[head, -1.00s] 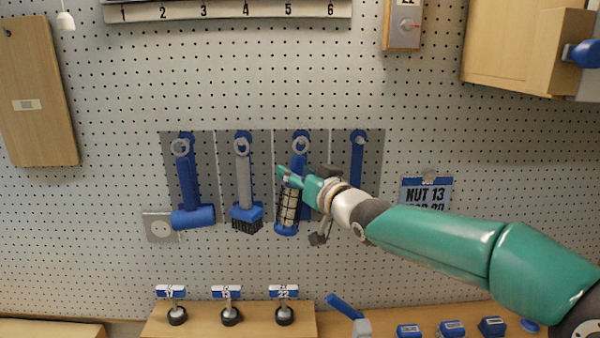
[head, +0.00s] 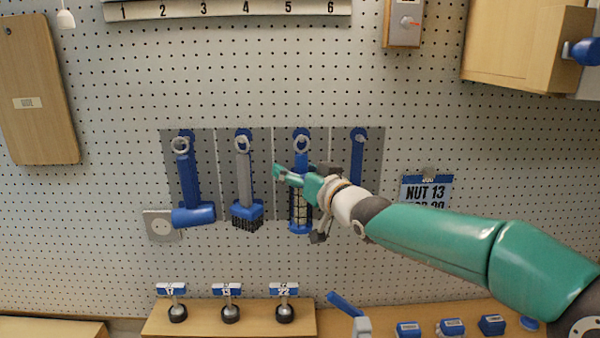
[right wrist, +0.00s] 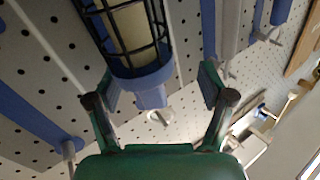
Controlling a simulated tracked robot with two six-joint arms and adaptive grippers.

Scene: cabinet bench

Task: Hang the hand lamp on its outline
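The hand lamp (head: 299,212), with a blue handle, dark cage and pale tube, hangs upright in the third grey panel section. Its top ring (head: 302,145) is at the peg there. It covers most of the blue outline behind it. My right gripper (head: 293,176) is in front of the lamp, hiding part of it. In the right wrist view, the lamp's caged end (right wrist: 128,38) shows between and beyond the open fingers (right wrist: 160,88), with gaps on both sides. My left gripper is not in view.
A blue mallet (head: 194,216) and a brush (head: 246,212) hang to the left. A blue outline (head: 357,160) without a tool is to the right. A shelf (head: 250,322) with several labelled pegs lies below.

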